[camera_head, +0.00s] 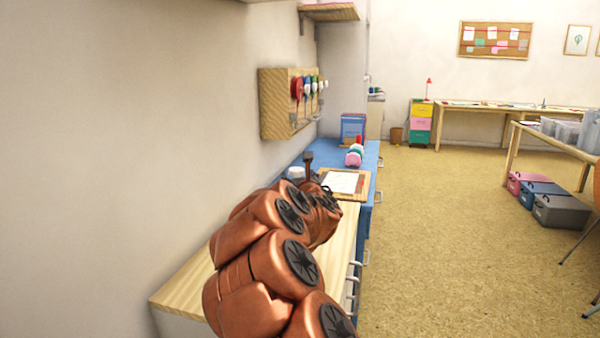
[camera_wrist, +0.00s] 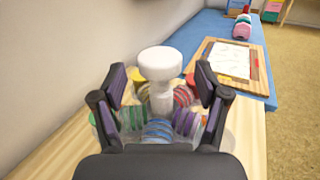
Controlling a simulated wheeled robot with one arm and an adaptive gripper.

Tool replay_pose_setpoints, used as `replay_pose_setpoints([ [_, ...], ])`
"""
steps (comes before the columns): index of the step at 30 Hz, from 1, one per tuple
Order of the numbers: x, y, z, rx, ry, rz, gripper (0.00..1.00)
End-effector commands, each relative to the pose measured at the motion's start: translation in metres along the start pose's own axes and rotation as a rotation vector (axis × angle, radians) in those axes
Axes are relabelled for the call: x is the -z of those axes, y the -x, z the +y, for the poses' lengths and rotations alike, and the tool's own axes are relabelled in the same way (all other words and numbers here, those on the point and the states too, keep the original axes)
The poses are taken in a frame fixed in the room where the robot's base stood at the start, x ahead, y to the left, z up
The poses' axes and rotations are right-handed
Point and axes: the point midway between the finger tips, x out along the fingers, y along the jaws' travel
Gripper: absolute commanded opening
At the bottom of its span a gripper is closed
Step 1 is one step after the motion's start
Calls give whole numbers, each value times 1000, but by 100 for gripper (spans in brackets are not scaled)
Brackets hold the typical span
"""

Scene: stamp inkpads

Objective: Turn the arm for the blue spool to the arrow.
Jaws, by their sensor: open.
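In the wrist view, my gripper (camera_wrist: 161,84) is open, with one finger on each side of a white round-topped knob (camera_wrist: 160,62) on a pale post. Neither finger visibly touches the knob. Several coloured spools stand in a ring around the post. The blue spool (camera_wrist: 157,131) is on the near side, close to my gripper's body. A green spool (camera_wrist: 132,117) is left of it and a purple one (camera_wrist: 187,122) right. The arm under the blue spool and the arrow cannot be made out. In the head view, my gripper (camera_head: 309,168) is mostly hidden by my arm.
A wooden rack (camera_head: 273,115) with coloured items hangs on the left wall. A blue box (camera_head: 353,130) stands farther back.

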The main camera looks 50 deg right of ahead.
Motion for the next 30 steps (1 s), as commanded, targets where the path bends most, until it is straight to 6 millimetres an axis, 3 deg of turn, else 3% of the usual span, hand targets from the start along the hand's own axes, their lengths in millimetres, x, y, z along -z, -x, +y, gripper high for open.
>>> replay_pose_setpoints([
  [9, 0, -26, 0, -1, -2, 0, 74],
  [21, 0, -30, 0, 0, -1, 0, 74],
  [30, 0, -30, 0, 0, -2, 0, 44],
])
